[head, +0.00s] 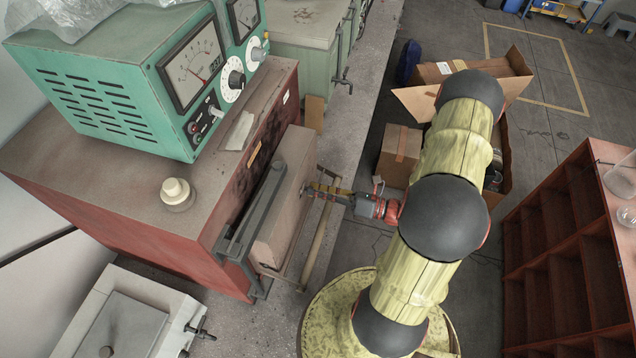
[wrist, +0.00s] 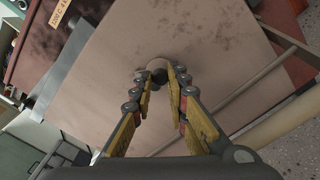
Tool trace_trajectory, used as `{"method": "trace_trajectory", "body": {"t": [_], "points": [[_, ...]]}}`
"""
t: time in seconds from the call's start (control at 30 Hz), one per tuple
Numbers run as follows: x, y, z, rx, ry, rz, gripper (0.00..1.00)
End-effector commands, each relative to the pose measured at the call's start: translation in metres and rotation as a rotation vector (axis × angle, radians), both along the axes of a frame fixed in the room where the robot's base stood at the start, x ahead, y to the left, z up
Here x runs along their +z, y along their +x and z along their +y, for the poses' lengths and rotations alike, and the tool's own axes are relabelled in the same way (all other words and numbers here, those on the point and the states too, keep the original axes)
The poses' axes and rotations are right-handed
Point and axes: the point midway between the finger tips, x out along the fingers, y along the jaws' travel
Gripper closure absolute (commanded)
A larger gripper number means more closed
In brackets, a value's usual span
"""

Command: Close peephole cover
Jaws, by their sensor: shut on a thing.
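A red furnace (head: 130,215) has a pale, boxy door (head: 283,190) on its front. In the wrist view the door face (wrist: 215,45) fills most of the picture. My gripper (head: 308,190) reaches the door's front face from the right. In the wrist view my gripper (wrist: 158,84) has its yellow fingers converging on a small round, dark-centred piece (wrist: 157,66) on the door, which looks like the peephole cover. The fingertips are shut on it and hide its sides. I cannot tell whether the peephole behind it is covered.
A long handle bar (head: 318,235) runs along the door's front, close to my gripper. A green meter box (head: 150,85) and a pale knob (head: 175,194) sit on the furnace top. Cardboard boxes (head: 398,150) and a red shelf (head: 570,240) stand beyond and to the right.

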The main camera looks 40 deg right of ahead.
Motion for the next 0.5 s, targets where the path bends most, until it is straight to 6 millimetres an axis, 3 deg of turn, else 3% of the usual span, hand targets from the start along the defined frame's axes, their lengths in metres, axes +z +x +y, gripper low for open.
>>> {"method": "trace_trajectory", "body": {"t": [0.5], "points": [[-0.0065, -0.0072, 0.0089, -0.002, 0.385, 0.302, 1.00]]}}
